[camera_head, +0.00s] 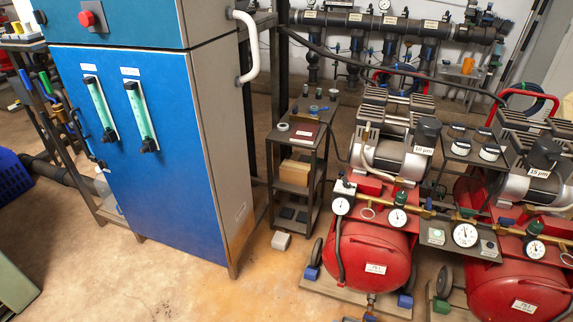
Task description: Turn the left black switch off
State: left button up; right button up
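The blue cabinet (170,200) stands at the left, with two tall green-and-white gauges on its front. A small black knob (109,136) sits at the lower end of the left gauge (99,103). Another black knob (149,145) sits at the lower end of the right gauge (139,110). A black block-shaped part (428,131) tops the left red compressor, and a similar one (544,152) tops the right. I cannot tell which black part is the named switch, nor its on or off position. Neither of my grippers is in view.
Two red compressor tanks (372,250) with brass fittings and gauges stand at the right. A small dark shelf (296,175) stands between them and the cabinet. A red button (87,18) is on the cabinet top. The floor (200,285) in front is mostly clear.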

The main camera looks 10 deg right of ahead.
aim_at(346, 184)
jog(key=u, duration=0.3)
jog(key=i, duration=1.15)
jog(key=z, duration=0.6)
jog(key=i, duration=0.55)
jog(key=z, duration=0.35)
